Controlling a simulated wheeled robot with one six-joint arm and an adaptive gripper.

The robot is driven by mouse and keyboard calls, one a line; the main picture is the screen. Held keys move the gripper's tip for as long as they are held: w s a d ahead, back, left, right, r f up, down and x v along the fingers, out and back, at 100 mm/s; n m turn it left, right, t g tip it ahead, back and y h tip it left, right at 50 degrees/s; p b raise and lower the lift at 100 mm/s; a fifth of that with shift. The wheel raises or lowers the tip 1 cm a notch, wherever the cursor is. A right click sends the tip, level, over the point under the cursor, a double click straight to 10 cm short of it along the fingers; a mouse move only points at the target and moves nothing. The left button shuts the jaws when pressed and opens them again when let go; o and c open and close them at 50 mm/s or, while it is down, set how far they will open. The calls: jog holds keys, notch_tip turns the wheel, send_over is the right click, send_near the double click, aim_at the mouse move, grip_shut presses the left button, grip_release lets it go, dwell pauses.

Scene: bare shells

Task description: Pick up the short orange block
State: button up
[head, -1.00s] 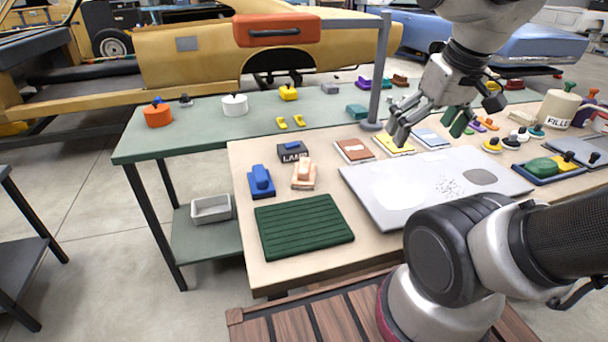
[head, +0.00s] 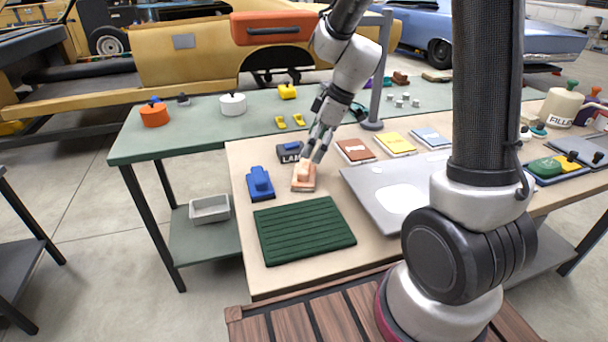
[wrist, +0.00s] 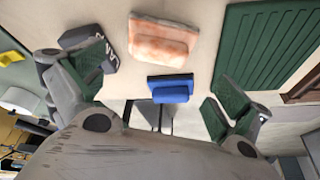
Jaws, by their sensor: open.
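In the wrist view the orange block (wrist: 160,36) shows at the upper middle, beyond the blue block (wrist: 170,88). My gripper (head: 313,155) is above and just behind the orange block in the head view, pointing down and partly overlapping it. In the wrist view my gripper (wrist: 155,75) has its green-padded fingers wide apart, with nothing between them. I cannot tell the exact height gap.
A dark lettered block (head: 288,152) lies close behind the orange block. The blue block (head: 260,183) is to its left, the green mat (head: 304,229) in front. Brown, yellow and blue packs (head: 396,143) and a grey panel (head: 375,185) lie right. A grey post (head: 378,80) stands behind.

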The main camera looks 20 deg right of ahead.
aim_at(305, 166)
jog(key=shift+n, duration=0.3)
jog(key=shift+w+a+f, duration=0.1)
jog(key=shift+f, duration=0.25)
jog(key=x, duration=0.7)
jog(key=c, duration=1)
jog(key=shift+c, duration=0.4)
